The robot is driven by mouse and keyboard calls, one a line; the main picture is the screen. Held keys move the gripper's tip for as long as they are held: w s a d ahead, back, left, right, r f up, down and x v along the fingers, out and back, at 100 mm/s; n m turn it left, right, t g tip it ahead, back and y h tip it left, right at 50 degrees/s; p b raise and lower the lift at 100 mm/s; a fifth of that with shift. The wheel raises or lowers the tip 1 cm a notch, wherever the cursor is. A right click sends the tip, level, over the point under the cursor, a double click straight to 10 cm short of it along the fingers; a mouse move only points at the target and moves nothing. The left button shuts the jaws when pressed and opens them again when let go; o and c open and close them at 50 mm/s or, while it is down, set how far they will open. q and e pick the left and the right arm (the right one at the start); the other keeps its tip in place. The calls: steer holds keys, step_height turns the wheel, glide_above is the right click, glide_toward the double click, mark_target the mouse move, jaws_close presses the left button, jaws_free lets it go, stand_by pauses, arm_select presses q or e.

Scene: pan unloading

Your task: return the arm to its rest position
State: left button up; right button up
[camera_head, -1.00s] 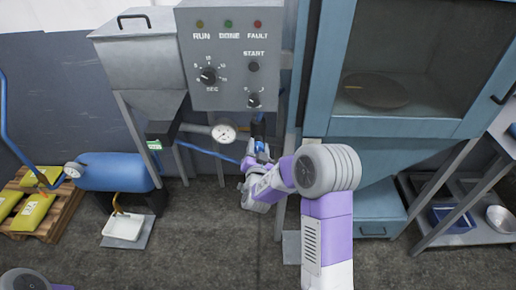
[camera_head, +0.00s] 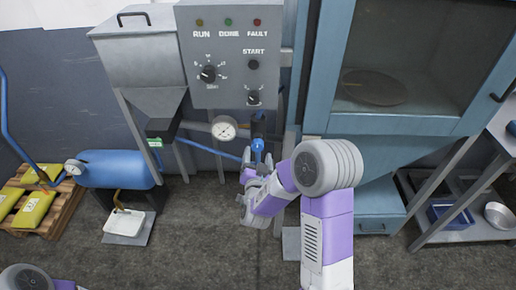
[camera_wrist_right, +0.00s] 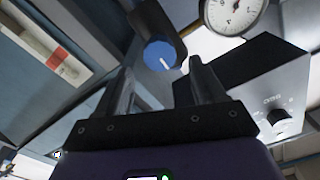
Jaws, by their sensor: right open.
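My right gripper (camera_head: 251,160) is at the end of the right arm, which reaches forward below the control panel. It is open and empty, and its two fingers also show in the wrist view (camera_wrist_right: 163,88). A blue knob (camera_head: 258,146) on a dark cylinder is just beyond the fingertips. In the wrist view the knob (camera_wrist_right: 160,55) lies ahead of the gap between the fingers, apart from them. My left gripper is outside the views; only a bit of the left arm shows at the lower left corner of the head view.
The control panel (camera_head: 230,45) with lamps and dials is above the gripper. A round gauge (camera_head: 224,128) is to its left. A blue cabinet (camera_head: 395,124) with a window stands close on the right. A blue tank (camera_head: 115,170) is at left. The floor in front is clear.

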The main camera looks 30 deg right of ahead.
steer(key=shift+v, duration=0.9)
steer(key=shift+d, duration=0.1)
steer(key=s+a+f+n+g+y+p, duration=0.2)
steer(key=s+a+f+n+g+y, duration=0.25)
steer(key=f, duration=0.55)
steer(key=s+a+f+n+g+y+p, duration=0.1)
steer(key=s+a+f+g+y, duration=0.15)
steer(key=a+f+y, duration=0.45)
steer(key=s+a+f+n+g+y+p, duration=0.1)
steer(key=s+a+f+g, duration=0.3)
steer(key=s, duration=0.4)
steer(key=s+a+f+n+g+y+p, duration=0.1)
steer(key=s+a+f+n+g, duration=0.1)
steer(key=s+a+f, duration=0.3)
steer(key=s+g, duration=0.1)
steer(key=s, duration=0.2)
steer(key=shift+f+g, duration=0.25)
steer(key=shift+g, duration=0.15)
steer(key=shift+c, duration=0.4)
